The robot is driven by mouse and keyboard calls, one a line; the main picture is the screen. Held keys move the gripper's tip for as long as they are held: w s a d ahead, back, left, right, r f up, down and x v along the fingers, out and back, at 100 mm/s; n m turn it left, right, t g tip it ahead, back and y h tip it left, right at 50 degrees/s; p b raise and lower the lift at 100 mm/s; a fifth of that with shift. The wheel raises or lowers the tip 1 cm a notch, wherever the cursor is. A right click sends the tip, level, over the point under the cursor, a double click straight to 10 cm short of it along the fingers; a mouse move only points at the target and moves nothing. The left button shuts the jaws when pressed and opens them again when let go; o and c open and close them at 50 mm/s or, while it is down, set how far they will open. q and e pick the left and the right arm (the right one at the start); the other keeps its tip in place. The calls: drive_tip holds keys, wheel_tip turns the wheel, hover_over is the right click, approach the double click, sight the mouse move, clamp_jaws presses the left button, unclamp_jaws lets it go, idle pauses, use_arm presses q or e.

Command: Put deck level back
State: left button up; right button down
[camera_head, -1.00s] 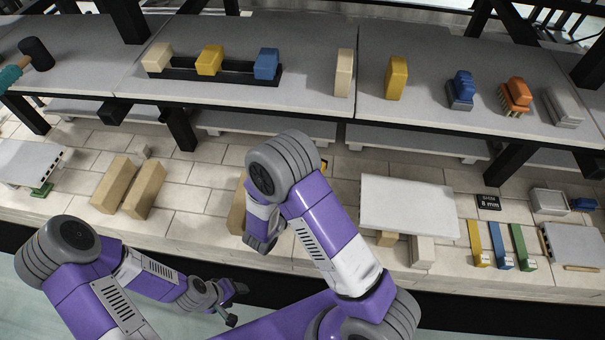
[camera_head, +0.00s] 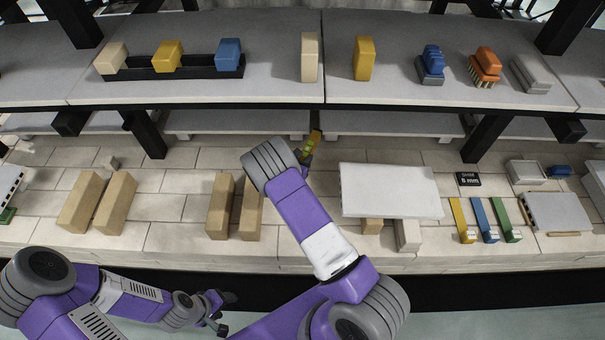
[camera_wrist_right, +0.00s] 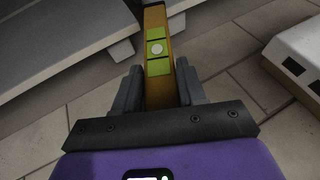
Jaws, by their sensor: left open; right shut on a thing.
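The deck level is an orange-yellow bar (camera_head: 314,141) with green vial windows. In the right wrist view the level (camera_wrist_right: 157,52) points away between the two fingers. My right gripper (camera_wrist_right: 160,88) is shut on it. In the head view my right gripper (camera_head: 306,157) is small and partly hidden behind my own arm, holding the level over the back of the lower tiled deck (camera_head: 170,208), left of the white slab. Whether the level touches anything is unclear. My left gripper (camera_head: 222,314) is open and empty in front of the deck's front edge.
A white slab (camera_head: 390,188) rests on short posts (camera_head: 407,234). Tan bricks (camera_head: 82,200) stand in pairs; one brick (camera_head: 220,205) is beside my right arm. Yellow (camera_head: 462,219), blue and green strips lie right. The upper shelf (camera_head: 280,85) overhangs the deck's back.

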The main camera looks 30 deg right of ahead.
wheel_tip(320, 180, down, 8)
drive_tip(key=shift+f+b, duration=0.1)
drive_tip(key=shift+b, duration=1.05)
drive_tip(key=c, duration=0.6)
unclamp_jaws()
drive_tip(key=shift+c, duration=0.2)
drive_tip(key=shift+r, duration=0.2)
drive_tip(key=p+v, duration=0.3)
drive_tip(key=v, duration=0.9)
